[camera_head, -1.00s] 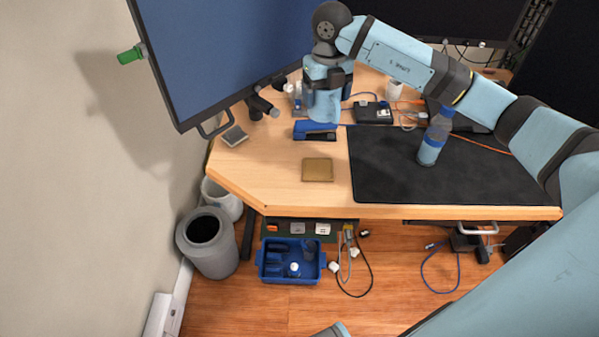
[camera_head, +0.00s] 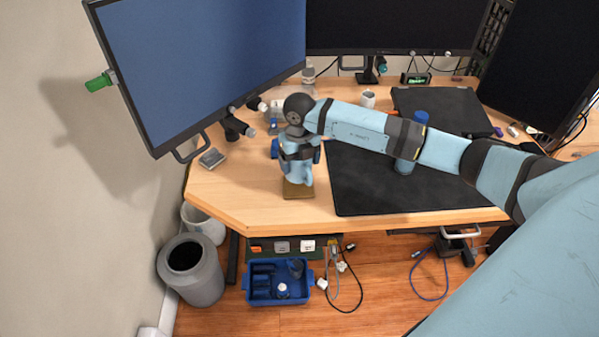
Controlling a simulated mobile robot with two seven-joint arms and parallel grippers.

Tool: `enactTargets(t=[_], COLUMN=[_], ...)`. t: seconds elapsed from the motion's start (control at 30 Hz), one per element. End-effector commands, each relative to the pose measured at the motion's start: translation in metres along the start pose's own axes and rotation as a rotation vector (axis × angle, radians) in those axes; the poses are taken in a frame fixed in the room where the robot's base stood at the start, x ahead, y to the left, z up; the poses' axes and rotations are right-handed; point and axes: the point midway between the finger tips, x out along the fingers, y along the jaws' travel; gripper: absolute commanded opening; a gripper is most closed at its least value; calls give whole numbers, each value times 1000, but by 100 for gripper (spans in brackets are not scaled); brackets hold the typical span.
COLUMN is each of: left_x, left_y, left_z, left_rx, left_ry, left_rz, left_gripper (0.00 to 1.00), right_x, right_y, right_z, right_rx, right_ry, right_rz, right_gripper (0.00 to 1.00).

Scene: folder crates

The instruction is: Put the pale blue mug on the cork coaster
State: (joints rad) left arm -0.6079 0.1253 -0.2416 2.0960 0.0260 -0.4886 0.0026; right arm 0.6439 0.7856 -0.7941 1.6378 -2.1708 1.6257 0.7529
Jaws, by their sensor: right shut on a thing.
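The pale blue mug (camera_head: 299,176) is in my right gripper (camera_head: 297,162), which is shut on it. The mug is over the brown cork coaster (camera_head: 298,193) near the desk's front left part. It hides the back of the coaster, and I cannot tell whether it touches it. The gripper covers the upper part of the mug. My right arm reaches in from the right across the desk. My left gripper is not in view.
A black desk mat (camera_head: 370,195) lies right of the coaster, with a blue bottle (camera_head: 404,166) on it, partly behind my arm. A large monitor (camera_head: 200,65) overhangs the left side. A white cup (camera_head: 368,99) stands further back. Bare wood lies left of the coaster.

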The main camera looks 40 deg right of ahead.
Motion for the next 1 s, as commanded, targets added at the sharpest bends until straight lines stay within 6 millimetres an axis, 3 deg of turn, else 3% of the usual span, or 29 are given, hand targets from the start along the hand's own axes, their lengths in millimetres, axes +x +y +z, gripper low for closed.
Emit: enactTargets(t=[0.3,0.7,0.73,0.8,1.0], left_x=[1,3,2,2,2], left_y=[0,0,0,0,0], left_z=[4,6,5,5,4], left_rx=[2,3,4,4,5], left_ry=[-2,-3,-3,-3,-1], left_rz=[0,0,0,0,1], left_gripper=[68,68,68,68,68], right_x=[38,45,45,44,44], right_y=[1,0,0,0,0], right_z=[-1,0,0,0,0], right_rx=[0,-1,-1,-1,-1], right_ry=[2,0,1,1,1], right_rz=[1,0,0,0,0], right_gripper=[45,45,85,100,100])
